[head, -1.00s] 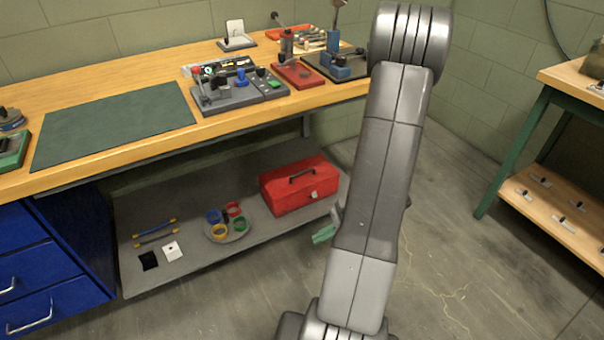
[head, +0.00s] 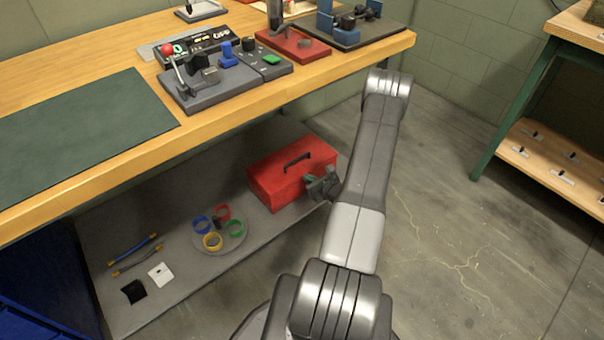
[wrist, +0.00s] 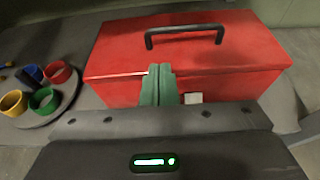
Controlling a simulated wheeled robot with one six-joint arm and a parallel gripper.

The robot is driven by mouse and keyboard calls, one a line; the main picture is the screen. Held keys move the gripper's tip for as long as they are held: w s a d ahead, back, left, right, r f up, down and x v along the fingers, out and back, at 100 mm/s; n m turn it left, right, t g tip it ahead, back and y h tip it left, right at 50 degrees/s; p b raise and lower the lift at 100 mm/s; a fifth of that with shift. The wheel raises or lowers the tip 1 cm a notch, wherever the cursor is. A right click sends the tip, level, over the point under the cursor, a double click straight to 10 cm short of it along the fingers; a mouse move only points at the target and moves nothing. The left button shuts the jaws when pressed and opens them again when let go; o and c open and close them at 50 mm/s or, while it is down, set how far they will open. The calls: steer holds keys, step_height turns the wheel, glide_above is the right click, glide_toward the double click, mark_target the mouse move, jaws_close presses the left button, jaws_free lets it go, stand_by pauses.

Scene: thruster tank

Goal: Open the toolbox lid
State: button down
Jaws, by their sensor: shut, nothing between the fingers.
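The red toolbox (head: 274,185) sits on the grey lower shelf under the workbench, with its lid down. Its dark handle (head: 297,162) stands on top of the lid. In the wrist view the toolbox (wrist: 118,92) fills the upper middle, with the handle (wrist: 185,31) along the lid. A pale latch (wrist: 193,98) shows on its front, just right of my fingers. My gripper (wrist: 159,70) is shut and empty in front of the toolbox, its green fingertips overlapping the front upper edge in the picture. Whether they touch it I cannot tell. In the head view my gripper (head: 322,186) is at the toolbox's right front.
Left of the toolbox, a round tray (head: 222,249) holds several coloured rings. Two cables, a white card (head: 160,273) and a black piece lie further left on the shelf. The workbench top (head: 150,143) overhangs the shelf. Open floor (head: 450,230) lies to the right.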

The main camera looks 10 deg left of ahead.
mark_target(295, 175)
steer(key=b+x, duration=0.1)
steer(key=x, duration=0.7)
steer(key=shift+w+a+f, duration=0.1)
steer(key=shift+w+a, duration=0.1)
steer(key=shift+a, duration=0.15)
steer(key=shift+w, duration=0.1)
